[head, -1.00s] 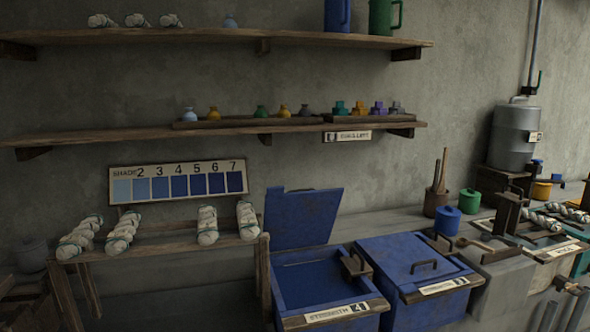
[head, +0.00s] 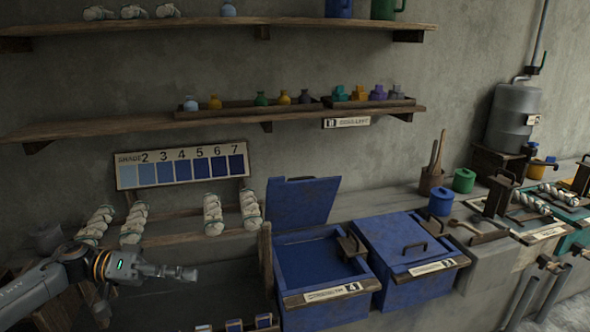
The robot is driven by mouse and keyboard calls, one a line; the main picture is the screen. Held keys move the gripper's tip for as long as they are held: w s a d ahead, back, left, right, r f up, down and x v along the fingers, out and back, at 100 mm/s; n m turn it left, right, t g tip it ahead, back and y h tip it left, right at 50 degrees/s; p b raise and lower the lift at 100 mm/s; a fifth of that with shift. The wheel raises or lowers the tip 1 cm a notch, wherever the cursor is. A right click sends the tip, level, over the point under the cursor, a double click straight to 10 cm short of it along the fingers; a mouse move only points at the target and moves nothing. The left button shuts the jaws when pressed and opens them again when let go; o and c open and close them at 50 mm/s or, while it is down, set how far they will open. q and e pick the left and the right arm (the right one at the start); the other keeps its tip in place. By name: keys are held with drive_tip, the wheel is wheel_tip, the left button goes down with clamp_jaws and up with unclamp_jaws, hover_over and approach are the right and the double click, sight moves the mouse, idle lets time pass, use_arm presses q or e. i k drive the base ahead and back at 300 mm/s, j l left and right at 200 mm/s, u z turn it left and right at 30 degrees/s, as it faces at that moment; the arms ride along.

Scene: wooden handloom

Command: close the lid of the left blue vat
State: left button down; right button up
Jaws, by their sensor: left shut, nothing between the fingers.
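The left blue vat (head: 285,292) stands open in the lower middle of the head view, with dark blue liquid inside. Its blue lid (head: 302,202) stands raised, nearly upright, at the vat's back edge against the wall side. My left gripper (head: 190,273) is shut and empty, pointing right, to the left of the vat and apart from both vat and lid. My right gripper is not in view.
The right blue vat (head: 400,290) is beside it, its lid (head: 400,238) down. A wooden rack with skeins (head: 213,214) stands behind my left arm. A shade board (head: 182,167) and shelves (head: 220,125) are on the wall above.

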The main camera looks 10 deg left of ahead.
sight(307, 201)
drive_tip(key=i, duration=2)
